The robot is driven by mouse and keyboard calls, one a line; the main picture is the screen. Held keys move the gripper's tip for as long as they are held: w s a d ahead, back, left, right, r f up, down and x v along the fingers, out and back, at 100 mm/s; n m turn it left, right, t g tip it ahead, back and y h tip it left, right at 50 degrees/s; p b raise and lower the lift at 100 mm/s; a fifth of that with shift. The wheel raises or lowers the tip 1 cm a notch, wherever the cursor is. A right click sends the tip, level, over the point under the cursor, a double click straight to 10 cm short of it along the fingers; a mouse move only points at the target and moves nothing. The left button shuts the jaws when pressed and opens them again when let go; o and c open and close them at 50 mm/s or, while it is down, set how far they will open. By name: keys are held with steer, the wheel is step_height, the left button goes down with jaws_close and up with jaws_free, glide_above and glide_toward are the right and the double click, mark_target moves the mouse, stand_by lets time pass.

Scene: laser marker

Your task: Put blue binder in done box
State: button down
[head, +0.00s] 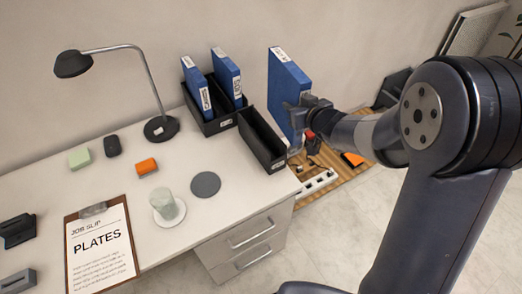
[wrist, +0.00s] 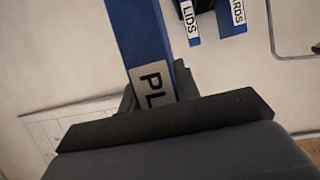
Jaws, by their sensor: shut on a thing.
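My gripper (head: 303,112) is shut on a blue binder (head: 285,85) and holds it upright in the air, just beyond the desk's right end. In the wrist view the held binder (wrist: 140,40) shows a label starting "PL"; the rest is hidden. A narrow black box (head: 263,142) with a small white label stands empty at the desk's right edge, lower left of the held binder. Left of it, another black box (head: 213,124) holds two blue binders, (head: 196,88) and (head: 227,75). In the wrist view their labels read "LIDS" (wrist: 189,20) and end in "ARDS" (wrist: 237,12).
A clipboard (head: 99,248) reads "JOB SLIP PLATES". A desk lamp (head: 160,128), a glass (head: 166,206), a grey disc (head: 205,184) and an orange block (head: 147,166) stand on the desk. A white power strip (head: 317,183) lies beyond the desk's right side.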

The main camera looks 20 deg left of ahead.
steer(key=a+r+n+g+y+b, duration=0.1)
steer(key=a+r, duration=0.4)
steer(key=a, duration=0.2)
steer(key=b, duration=0.7)
glide_above(271, 133)
steer(key=s+d, duration=0.1)
steer(key=s, duration=0.4)
step_height(271, 133, down, 13)
steer(key=shift+w+f+b, duration=0.15)
steer(key=shift+f+b, duration=0.2)
steer(key=shift+f, duration=0.85)
steer(key=shift+w+f+b, duration=0.1)
steer(key=shift+f+b, duration=0.25)
steer(key=shift+f, duration=0.9)
steer(key=c, duration=1)
jaws_free()
steer(key=shift+f, duration=0.1)
steer(key=shift+c, duration=0.2)
steer(key=p+v, duration=0.1)
steer(key=v, duration=1.1)
steer(key=shift+r, duration=0.2)
